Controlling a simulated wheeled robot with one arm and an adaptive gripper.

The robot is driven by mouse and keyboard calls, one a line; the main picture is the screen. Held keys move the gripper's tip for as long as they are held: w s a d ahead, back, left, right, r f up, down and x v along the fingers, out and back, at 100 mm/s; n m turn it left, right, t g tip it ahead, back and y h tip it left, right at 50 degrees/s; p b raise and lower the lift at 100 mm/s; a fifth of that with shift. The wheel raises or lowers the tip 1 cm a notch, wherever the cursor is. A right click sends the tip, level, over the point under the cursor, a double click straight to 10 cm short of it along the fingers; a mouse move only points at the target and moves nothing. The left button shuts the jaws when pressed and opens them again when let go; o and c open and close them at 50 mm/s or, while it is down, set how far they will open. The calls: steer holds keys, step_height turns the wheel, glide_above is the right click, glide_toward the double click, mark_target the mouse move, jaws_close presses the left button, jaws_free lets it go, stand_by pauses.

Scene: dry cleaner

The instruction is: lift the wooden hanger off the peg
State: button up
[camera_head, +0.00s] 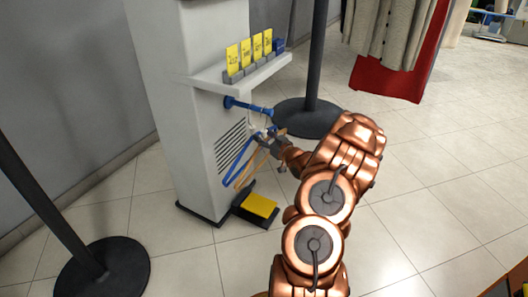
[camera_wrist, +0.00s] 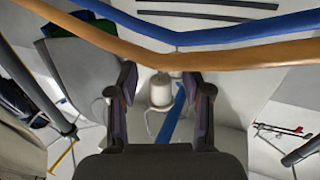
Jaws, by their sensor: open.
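The wooden hanger (camera_head: 246,172) hangs below the blue peg (camera_head: 248,107) on the side of the grey kiosk, beside a blue hanger (camera_head: 236,166). In the wrist view the wooden hanger's tan bar (camera_wrist: 172,61) crosses the upper picture, with the blue hanger (camera_wrist: 190,37) beyond it. My gripper (camera_head: 268,137) is at the hangers' upper part, just below the peg. In the wrist view my gripper (camera_wrist: 163,82) is open, its two fingers apart with nothing clearly held. The wooden hanger's hook is hidden or too small to make out, and I cannot tell whether a finger touches it.
A shelf (camera_head: 262,73) with several yellow cards juts out above the peg. A black box with a yellow top (camera_head: 260,205) sits on the floor below. Post bases stand at the lower left (camera_head: 112,272) and behind my arm (camera_head: 305,119). Open tiled floor lies right.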

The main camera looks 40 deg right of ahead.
mark_target(264, 129)
jaws_close()
stand_by(0.3)
stand_by(0.3)
steer(key=shift+r, duration=0.25)
step_height(264, 129, up, 4)
steer(key=p, duration=0.2)
steer(key=shift+r+p, duration=0.1)
steer(key=shift+p, duration=0.25)
steer(key=s+d+p, duration=0.2)
steer(key=s, duration=0.6)
steer(key=s+d+f+p, duration=0.1)
steer(key=s+d+p, duration=0.1)
steer(key=s, duration=0.7)
steer(key=shift+s+d+p, duration=0.15)
steer(key=shift+d+p, duration=0.15)
steer(key=shift+d, duration=0.3)
steer(key=shift+f, duration=0.1)
